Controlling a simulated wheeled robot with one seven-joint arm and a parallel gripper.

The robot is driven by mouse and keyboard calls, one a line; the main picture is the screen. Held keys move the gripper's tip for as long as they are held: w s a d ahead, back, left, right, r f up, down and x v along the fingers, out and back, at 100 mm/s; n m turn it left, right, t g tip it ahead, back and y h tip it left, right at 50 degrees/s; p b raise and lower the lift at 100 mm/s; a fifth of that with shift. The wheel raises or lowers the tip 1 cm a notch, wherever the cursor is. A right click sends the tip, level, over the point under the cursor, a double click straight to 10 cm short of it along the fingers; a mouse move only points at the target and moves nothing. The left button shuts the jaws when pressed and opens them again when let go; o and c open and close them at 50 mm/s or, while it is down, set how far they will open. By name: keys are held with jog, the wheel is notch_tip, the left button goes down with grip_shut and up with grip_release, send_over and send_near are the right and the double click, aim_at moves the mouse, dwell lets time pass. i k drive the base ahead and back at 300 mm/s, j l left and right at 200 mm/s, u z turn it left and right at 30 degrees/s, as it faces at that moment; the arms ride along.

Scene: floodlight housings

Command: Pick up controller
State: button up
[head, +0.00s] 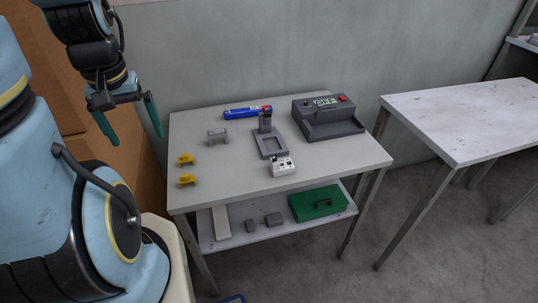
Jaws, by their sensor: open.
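A small white box with dark and red details on top (283,166) lies near the front edge of the grey table (225,180); it looks like the controller. A larger dark grey console (325,125) with a display and a red button stands at the table's back right. My gripper (136,137) hangs at the upper left, left of the table and well apart from the white box. Its two green fingers are spread and nothing is between them.
A grey stand with an upright post (269,143), a blue tube (247,112), a grey bracket (217,136) and two yellow pieces (186,159) share the tabletop. The lower shelf holds a green case (318,203). Another table (470,115) stands right.

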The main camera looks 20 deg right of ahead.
aim_at(281, 167)
jog(key=z, duration=1.05)
jog(key=u, duration=0.45)
jog(key=l+u, duration=0.3)
jog(key=u, duration=0.2)
jog(key=k+l+u, duration=0.1)
jog(key=l+u, duration=0.15)
jog(key=u, duration=0.25)
jog(key=k+l+u, duration=0.15)
jog(key=u, duration=0.35)
jog(key=k+l+u, duration=0.3)
jog(key=k+l, duration=0.5)
jog(key=k, duration=0.05)
